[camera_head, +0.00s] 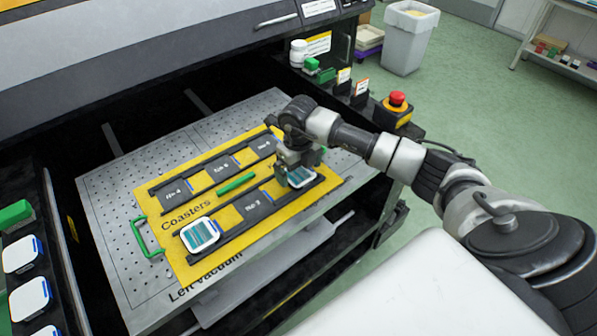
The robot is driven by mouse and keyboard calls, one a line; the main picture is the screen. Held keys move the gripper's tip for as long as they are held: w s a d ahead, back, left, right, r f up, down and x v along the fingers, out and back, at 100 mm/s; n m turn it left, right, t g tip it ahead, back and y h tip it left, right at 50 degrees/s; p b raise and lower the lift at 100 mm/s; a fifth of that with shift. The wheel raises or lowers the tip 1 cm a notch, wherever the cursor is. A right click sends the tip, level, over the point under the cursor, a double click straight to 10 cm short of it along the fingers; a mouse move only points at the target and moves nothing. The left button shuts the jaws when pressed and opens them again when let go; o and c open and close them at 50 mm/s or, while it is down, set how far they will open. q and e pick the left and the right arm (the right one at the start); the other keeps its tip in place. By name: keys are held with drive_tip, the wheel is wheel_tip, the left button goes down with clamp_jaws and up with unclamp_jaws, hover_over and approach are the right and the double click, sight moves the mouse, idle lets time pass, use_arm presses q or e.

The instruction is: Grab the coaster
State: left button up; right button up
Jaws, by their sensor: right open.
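Two white coasters with teal stripes lie on the yellow board (168,201) marked "Coasters". One coaster (200,235) sits at the front left end of the near dark rail. The other coaster (301,177) sits toward the right end of the same rail, partly hidden by my gripper. My right gripper (291,176) is open and points down over this right coaster. I cannot tell whether its fingers touch the coaster. My left gripper is not in view.
The board lies on a perforated grey plate (110,205) pulled out of the machine. Green handles (147,238) rise from the board. More white coasters (30,298) lie at the left edge. A red stop button (397,98) is at the right.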

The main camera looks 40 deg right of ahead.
drive_tip(key=shift+f, duration=0.5)
drive_tip(key=shift+c, duration=0.2)
drive_tip(key=c, duration=0.9)
drive_tip(key=shift+r, duration=0.1)
